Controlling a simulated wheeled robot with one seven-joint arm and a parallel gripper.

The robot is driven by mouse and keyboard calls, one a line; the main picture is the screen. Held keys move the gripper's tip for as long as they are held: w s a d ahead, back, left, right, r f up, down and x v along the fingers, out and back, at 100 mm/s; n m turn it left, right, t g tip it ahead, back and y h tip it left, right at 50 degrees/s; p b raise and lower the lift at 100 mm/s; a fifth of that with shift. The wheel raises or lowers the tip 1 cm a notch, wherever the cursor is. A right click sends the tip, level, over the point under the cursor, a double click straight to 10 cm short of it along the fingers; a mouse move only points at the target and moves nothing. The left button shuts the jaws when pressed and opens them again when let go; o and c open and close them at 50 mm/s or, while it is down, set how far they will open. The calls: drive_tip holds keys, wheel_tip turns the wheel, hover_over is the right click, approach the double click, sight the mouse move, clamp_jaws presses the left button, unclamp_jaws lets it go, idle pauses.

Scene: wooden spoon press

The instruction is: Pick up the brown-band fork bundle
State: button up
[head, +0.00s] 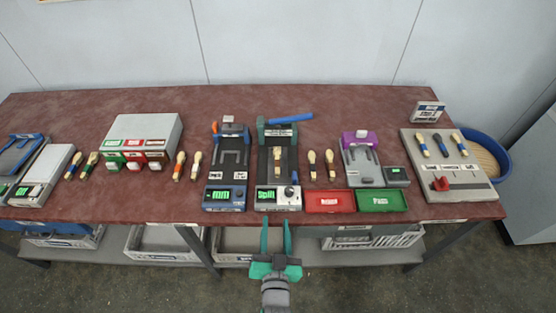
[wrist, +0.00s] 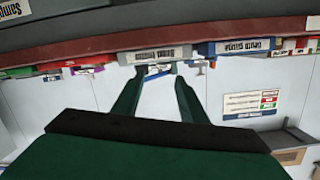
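Several small bundles of pale wooden utensils with coloured bands lie along the red-brown table (head: 60,110). Two lie side by side right of the middle press, a left one (head: 312,165) and a right one (head: 330,165). Another pair, one with an orange-red band (head: 179,166) and a paler one (head: 196,165), lies left of the presses. The bands are too small for me to tell which bundle is the brown-band fork bundle. My gripper (head: 276,238) is in front of the table's front edge, fingers apart and empty. It also shows open in the wrist view (wrist: 158,72).
The middle press (head: 265,142) holds a bundle (head: 277,160). A red tray (head: 330,201) and a green tray (head: 382,200) sit near the front edge. A grey board (head: 470,184) bears several bundles at right. Grey crates (head: 165,241) stand below.

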drive_tip(key=shift+y, duration=0.3)
drive_tip(key=w+r, duration=0.1)
drive_tip(key=w, duration=0.2)
drive_tip(key=w+r, duration=0.1)
drive_tip(key=w, duration=0.2)
drive_tip(key=w+r, duration=0.2)
drive_tip(key=w, duration=0.1)
drive_tip(key=shift+r, duration=0.1)
drive_tip(key=n+g, duration=0.2)
approach(277, 161)
drive_tip(key=shift+s+a+r, duration=0.15)
drive_tip(key=shift+s+r, duration=0.55)
drive_tip(key=shift+s, duration=0.3)
drive_tip(key=shift+w+f+n, duration=0.1)
drive_tip(key=shift+w+n, duration=0.3)
drive_tip(key=shift+w, duration=0.05)
drive_tip(key=shift+w+d+f+g, duration=0.2)
drive_tip(key=shift+w+d+g, duration=0.1)
drive_tip(key=shift+w, duration=0.2)
drive_tip(key=x, duration=0.4)
drive_tip(key=shift+w+f, duration=0.1)
drive_tip(key=shift+w, duration=0.05)
drive_tip(key=shift+x, duration=2.9)
drive_tip(key=shift+a, duration=0.1)
drive_tip(key=shift+c, duration=0.6)
clamp_jaws()
